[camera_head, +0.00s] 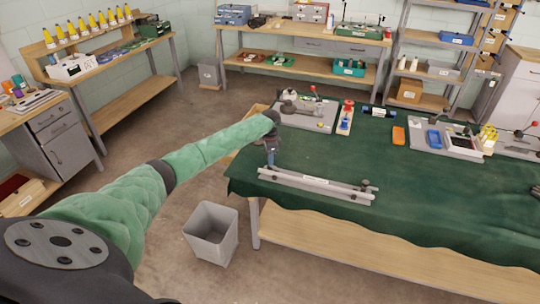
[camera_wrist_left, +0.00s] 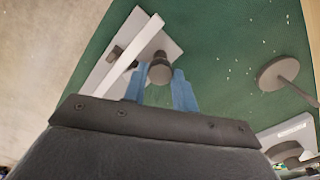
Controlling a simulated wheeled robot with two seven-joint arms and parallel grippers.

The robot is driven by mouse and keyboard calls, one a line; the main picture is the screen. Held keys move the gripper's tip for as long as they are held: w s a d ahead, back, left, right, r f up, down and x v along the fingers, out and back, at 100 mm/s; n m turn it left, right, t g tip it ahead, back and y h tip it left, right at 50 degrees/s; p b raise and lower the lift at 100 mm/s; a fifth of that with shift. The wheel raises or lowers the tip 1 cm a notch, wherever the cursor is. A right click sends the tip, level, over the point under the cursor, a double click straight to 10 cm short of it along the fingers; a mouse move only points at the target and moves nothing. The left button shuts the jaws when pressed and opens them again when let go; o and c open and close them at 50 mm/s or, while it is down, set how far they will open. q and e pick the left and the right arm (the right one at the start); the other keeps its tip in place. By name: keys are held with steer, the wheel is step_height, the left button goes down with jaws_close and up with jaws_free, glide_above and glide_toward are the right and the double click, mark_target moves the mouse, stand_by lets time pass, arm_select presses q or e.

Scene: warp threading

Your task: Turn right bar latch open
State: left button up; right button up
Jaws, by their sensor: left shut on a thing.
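A long grey bar fixture (camera_head: 318,185) lies along the front edge of the green-covered table. Its right-end latch, a dark knob (camera_head: 366,185), stands apart from my grippers. My left gripper (camera_head: 271,160) points down at the bar's left end. In the left wrist view its blue fingers (camera_wrist_left: 160,82) are shut on a dark round knob (camera_wrist_left: 160,69) beside the pale bar (camera_wrist_left: 128,55), over a grey plate. The fingers partly hide the knob's lower part. At the head view's right edge a dark shape (camera_head: 535,190) may be my right gripper; its fingers cannot be made out.
A grey tray with a lever (camera_head: 306,115) and a red-topped stand (camera_head: 345,116) are behind the bar. The green cloth (camera_head: 330,155) just behind the bar is clear. A grey bin (camera_head: 211,232) stands on the floor.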

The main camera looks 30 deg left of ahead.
arm_select(q)
steer(key=shift+w+a+r+n+p, duration=0.1)
steer(key=shift+n+p, duration=0.55)
steer(key=shift+n, duration=0.65)
steer(key=shift+r+n+p, duration=0.1)
steer(key=shift+n+p, duration=0.5)
steer(key=shift+n, duration=0.7)
arm_select(e)
steer(key=s+d, duration=0.1)
steer(key=s, duration=0.5)
steer(key=shift+s+d+f+g, duration=0.2)
steer(key=shift+s+f+g, duration=0.1)
steer(key=shift+s, duration=0.1)
arm_select(q)
steer(key=o, duration=1)
steer(key=shift+f, duration=0.1)
steer(key=shift+c, duration=0.2)
steer(key=shift+r+b, duration=0.4)
step_height(320, 180, up, 6)
steer(key=shift+f+b, duration=0.1)
steer(key=shift+b, duration=1.15)
steer(key=shift+r, duration=0.6)
arm_select(e)
steer(key=w+a, duration=0.1)
steer(key=w, duration=0.7)
steer(key=shift+a+r, duration=0.25)
steer(key=shift+r, duration=0.2)
